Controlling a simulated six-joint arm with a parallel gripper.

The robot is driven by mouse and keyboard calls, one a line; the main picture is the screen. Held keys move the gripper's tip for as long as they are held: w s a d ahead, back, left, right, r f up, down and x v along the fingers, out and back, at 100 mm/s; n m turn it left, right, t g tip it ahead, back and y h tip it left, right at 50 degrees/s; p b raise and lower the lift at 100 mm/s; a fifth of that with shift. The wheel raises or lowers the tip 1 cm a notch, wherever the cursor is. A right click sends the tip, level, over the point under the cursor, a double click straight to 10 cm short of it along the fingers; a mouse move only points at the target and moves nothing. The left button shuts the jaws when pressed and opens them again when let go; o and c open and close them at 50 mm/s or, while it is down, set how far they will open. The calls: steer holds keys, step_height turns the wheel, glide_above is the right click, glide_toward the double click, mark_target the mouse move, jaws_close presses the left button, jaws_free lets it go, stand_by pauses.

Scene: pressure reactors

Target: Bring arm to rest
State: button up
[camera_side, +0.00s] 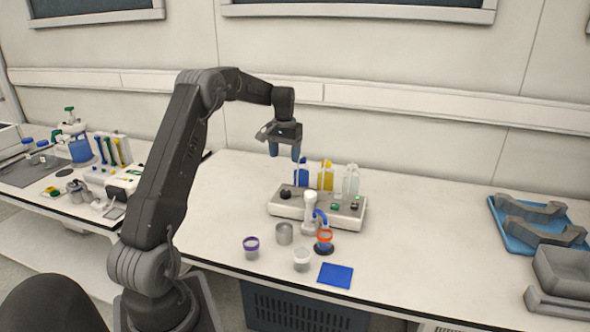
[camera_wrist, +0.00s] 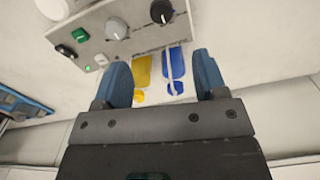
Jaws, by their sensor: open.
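My gripper (camera_side: 285,152) hangs from the raised arm, pointing down, just above and behind the left part of the reactor unit. Its two blue fingers are apart with nothing between them; they also show in the wrist view (camera_wrist: 160,80). The reactor unit (camera_side: 345,212) is a pale box with dark knobs and a green switch. In the wrist view, yellow (camera_wrist: 142,70) and blue (camera_wrist: 174,63) shapes show beyond the open fingers.
In front of the unit stand a purple-rimmed cup (camera_side: 251,248), a grey cup (camera_side: 284,233), a white cup (camera_side: 301,260) and an orange-ringed vessel (camera_side: 324,242). A blue square (camera_side: 335,275) lies nearby. A blue tray (camera_side: 520,245) with grey parts is at right. The table's left part is clear.

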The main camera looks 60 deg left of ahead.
steer(key=s+d+r+m+t, duration=0.1)
steer(key=d+r, duration=0.3)
steer(key=d, duration=0.3)
steer(key=s+d+r+m+t+y, duration=0.1)
steer(key=d+r, duration=0.3)
steer(key=d, duration=0.3)
steer(key=s+d+r+m, duration=0.1)
steer(key=s+d+r, duration=0.1)
steer(key=d+r, duration=0.35)
steer(key=s+d+f+m+t, duration=0.1)
steer(key=s+d+m, duration=0.1)
steer(key=s+d, duration=0.6)
steer(key=s+d+f+m+t+h, duration=0.1)
steer(key=s+d+f+m+t, duration=0.1)
steer(key=s+d, duration=0.7)
steer(key=shift+s+d+f+t, duration=0.15)
steer(key=shift+d+f+t, duration=0.15)
steer(key=shift+d, duration=0.7)
